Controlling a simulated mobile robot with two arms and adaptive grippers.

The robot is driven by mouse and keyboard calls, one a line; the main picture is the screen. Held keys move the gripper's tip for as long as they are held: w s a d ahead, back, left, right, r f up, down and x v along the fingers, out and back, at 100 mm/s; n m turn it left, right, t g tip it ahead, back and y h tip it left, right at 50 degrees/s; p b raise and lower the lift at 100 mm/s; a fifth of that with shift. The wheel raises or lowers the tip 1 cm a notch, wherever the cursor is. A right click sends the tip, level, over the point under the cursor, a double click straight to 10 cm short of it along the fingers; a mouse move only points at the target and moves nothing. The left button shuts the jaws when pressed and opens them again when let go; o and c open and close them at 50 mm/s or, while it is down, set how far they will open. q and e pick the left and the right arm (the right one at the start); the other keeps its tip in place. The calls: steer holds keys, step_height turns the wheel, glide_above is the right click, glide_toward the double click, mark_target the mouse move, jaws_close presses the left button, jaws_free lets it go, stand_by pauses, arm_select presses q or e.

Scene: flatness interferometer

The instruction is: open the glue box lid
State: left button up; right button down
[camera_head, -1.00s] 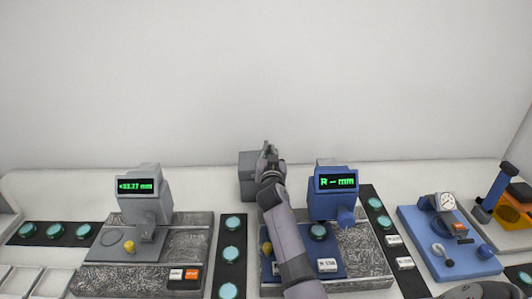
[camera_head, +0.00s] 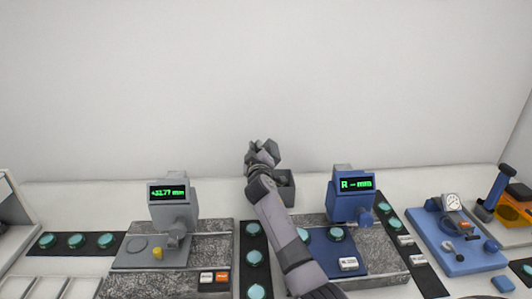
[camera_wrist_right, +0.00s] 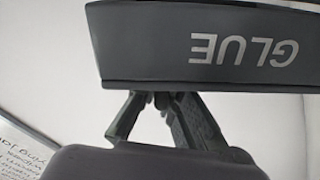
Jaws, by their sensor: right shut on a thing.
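The grey glue box (camera_head: 285,190) stands at the back of the bench against the white wall, left of the blue gauge stand. Its top shows a dark hollow in the head view, and my arm hides its left part. My right gripper (camera_head: 260,150) is above and left of the box, shut. In the right wrist view, a dark grey panel marked GLUE (camera_wrist_right: 245,50), upside down, fills the top. The gripper fingers (camera_wrist_right: 158,98) meet at its lower edge; the exact grip on the lid is hidden. My left gripper is not in view.
A grey gauge stand (camera_head: 172,205) is left of my arm and a blue gauge stand (camera_head: 350,200) is right of it. Black strips carry teal discs (camera_head: 254,258). A blue plate with a dial gauge (camera_head: 455,240) lies at the right. The wall behind is bare.

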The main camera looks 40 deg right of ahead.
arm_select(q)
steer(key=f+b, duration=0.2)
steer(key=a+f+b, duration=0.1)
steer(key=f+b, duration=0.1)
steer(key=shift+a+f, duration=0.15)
arm_select(e)
steer(key=w+a+f+n, duration=0.3)
steer(key=w+a+n, duration=0.1)
steer(key=a+n, duration=0.3)
steer(key=shift+w+a+n, duration=0.2)
steer(key=shift+w+n, duration=0.1)
steer(key=shift+n, duration=0.5)
steer(key=c, duration=1.7)
jaws_free()
steer(key=shift+a, duration=0.1)
